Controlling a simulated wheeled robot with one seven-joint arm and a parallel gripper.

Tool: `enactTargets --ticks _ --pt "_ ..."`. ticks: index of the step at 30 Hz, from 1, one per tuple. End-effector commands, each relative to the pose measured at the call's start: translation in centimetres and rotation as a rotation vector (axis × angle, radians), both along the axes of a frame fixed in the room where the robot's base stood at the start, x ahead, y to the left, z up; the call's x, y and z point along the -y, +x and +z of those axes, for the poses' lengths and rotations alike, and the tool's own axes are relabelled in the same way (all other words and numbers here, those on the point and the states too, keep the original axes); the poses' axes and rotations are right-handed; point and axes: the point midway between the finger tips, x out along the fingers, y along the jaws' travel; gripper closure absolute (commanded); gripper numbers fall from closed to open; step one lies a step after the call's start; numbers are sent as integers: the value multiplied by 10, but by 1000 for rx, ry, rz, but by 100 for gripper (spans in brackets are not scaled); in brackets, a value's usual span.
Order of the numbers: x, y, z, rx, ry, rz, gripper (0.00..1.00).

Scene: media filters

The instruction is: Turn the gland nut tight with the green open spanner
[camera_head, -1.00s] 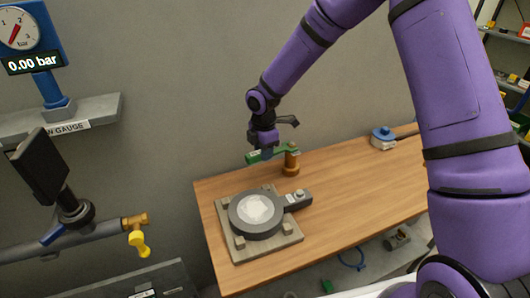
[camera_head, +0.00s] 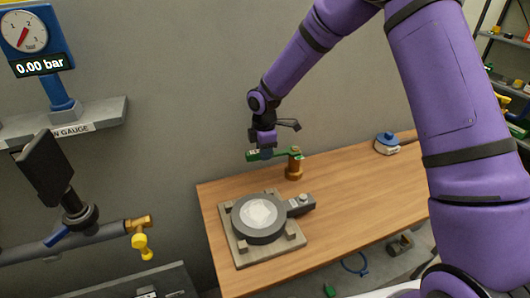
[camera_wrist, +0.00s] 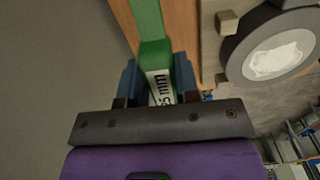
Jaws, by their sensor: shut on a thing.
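The green open spanner (camera_head: 283,155) is in my gripper (camera_head: 265,155), which is shut on its handle. In the wrist view the spanner (camera_wrist: 148,35) runs up between the two blue fingers of my gripper (camera_wrist: 158,82), with a white label ending in "5 mm". Its far end is at the upper part of an upright brass fitting (camera_head: 294,168) on the bench. I cannot tell whether its jaws are seated around a nut there. The gland nut cannot be made out separately from this fitting.
A round dark filter housing (camera_head: 259,219) with a white disc sits on a wooden block frame (camera_head: 243,256) on the bench (camera_head: 350,195). A blue-topped white item (camera_head: 387,143) stands at the back right. A gauge (camera_head: 25,32) reads 0.00 bar. The grey wall is close behind my gripper.

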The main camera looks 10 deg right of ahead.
Motion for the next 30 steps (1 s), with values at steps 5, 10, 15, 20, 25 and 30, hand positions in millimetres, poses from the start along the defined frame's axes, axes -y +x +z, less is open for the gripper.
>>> enactTargets --ticks 5,10,15,20,25,30 --pt "1 1 1 2 -2 -1 100" --pt "1 2 1 2 -2 -9 100" --pt "1 3 1 2 -2 -17 100" --pt "1 -1 1 1 -1 15 100" --pt "1 -3 0 1 -1 33 100" --pt "0 -3 0 1 0 33 100"
